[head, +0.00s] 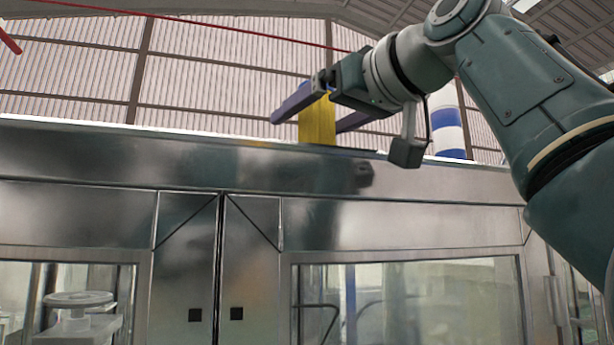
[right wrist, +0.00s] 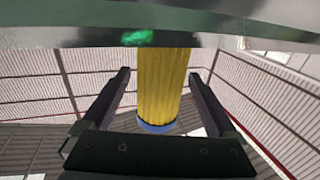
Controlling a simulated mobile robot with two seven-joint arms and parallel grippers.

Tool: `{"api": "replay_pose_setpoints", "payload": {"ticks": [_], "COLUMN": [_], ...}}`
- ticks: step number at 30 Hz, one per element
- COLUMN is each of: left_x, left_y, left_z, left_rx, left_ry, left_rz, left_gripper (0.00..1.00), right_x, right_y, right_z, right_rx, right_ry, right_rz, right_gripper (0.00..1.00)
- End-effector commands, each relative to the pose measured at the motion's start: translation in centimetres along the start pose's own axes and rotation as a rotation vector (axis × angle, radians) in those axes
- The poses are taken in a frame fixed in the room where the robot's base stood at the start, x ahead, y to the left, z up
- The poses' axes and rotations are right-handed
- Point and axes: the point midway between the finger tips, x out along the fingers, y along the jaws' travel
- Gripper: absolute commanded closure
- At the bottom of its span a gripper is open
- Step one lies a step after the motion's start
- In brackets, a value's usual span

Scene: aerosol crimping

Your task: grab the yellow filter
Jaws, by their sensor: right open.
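The yellow filter (head: 317,122) is a ribbed upright cylinder with a blue cap. It stands at the top edge of the steel machine in the head view. My right gripper (head: 308,118) is open there, with one finger on each side of the filter. The right wrist view shows the yellow filter (right wrist: 162,85) between the two dark fingers (right wrist: 160,82), with a visible gap on both sides. The filter's foot is hidden behind the machine's top edge in the head view. My left gripper is not in view.
The steel machine (head: 380,222) with glass windows fills the lower part of the head view. A blue and white striped cylinder (head: 449,132) stands behind its top edge, right of the gripper. The space above the machine at left is clear.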

Motion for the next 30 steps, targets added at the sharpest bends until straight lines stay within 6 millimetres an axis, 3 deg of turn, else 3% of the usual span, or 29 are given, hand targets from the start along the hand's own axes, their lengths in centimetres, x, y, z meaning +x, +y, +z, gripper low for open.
{"api": "replay_pose_setpoints", "payload": {"ticks": [5,30], "left_x": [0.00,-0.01], "left_y": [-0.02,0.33], "left_z": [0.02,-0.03], "left_rx": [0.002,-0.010], "left_ry": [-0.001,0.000], "left_rz": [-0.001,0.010], "left_gripper": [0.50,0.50], "right_x": [0.00,0.01], "right_y": [0.02,0.03], "right_z": [0.03,0.04], "right_rx": [0.000,0.000], "right_ry": [-0.001,-0.001], "right_rz": [0.000,0.001], "right_gripper": [0.07,1.00]}}
